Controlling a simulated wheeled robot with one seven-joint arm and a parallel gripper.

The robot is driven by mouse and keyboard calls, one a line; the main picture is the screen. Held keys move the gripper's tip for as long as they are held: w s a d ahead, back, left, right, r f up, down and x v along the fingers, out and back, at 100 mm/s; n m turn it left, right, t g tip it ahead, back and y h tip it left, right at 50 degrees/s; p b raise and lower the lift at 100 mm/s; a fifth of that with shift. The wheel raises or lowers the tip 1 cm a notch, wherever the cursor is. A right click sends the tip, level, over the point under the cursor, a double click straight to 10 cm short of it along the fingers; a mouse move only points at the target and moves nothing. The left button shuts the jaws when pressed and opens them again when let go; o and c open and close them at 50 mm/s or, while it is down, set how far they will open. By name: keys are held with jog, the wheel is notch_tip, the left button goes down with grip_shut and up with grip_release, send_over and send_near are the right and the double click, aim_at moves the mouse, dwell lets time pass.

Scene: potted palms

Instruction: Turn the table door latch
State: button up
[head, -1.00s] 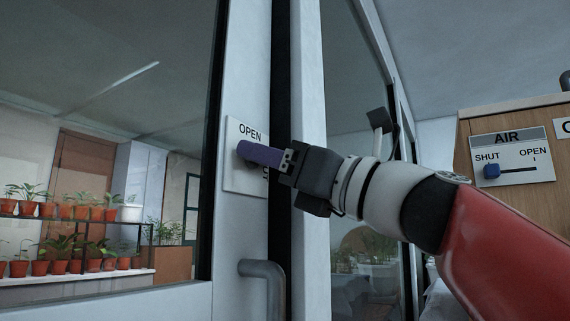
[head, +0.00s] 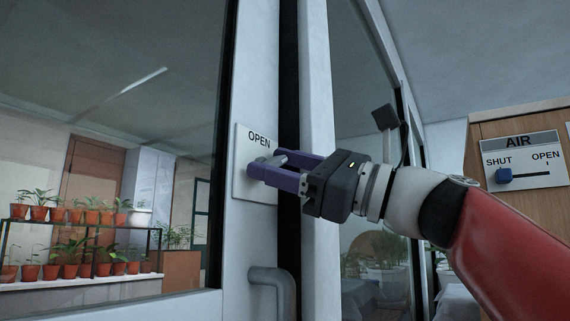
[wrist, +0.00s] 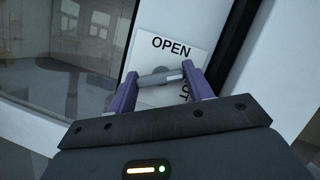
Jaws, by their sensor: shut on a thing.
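The latch (head: 268,162) is a short grey lever on a white plate (head: 243,190) marked OPEN on the pale door frame. It also shows in the wrist view (wrist: 158,79), lying across the plate below the word OPEN, a little up to the right. My gripper (head: 264,163) is shut on the latch, with its two purple fingers at the lever's two ends; they also show in the wrist view (wrist: 160,75). The lower lettering is mostly covered; only "UT" shows in the wrist view.
A grey door handle (head: 272,281) sticks out just below the plate. Door glass (head: 120,90) is to the left, with shelves of potted plants (head: 85,255) behind it. An AIR slider panel (head: 520,160) is on a wooden cabinet at the right.

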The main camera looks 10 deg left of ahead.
jog(key=n+g+p, duration=0.1)
jog(key=n, duration=0.2)
jog(key=n+g+h+p, duration=0.1)
jog(key=n+g, duration=0.1)
jog(key=n, duration=0.2)
jog(key=shift+w+r, duration=0.1)
jog(key=shift+r, duration=0.05)
jog(key=n+h, duration=0.1)
jog(key=n, duration=0.2)
jog(key=shift+n+g, duration=0.4)
jog(key=shift+n+h, duration=0.7)
jog(key=shift+n, duration=0.8)
jog(key=o, duration=1)
jog(key=d, duration=0.8)
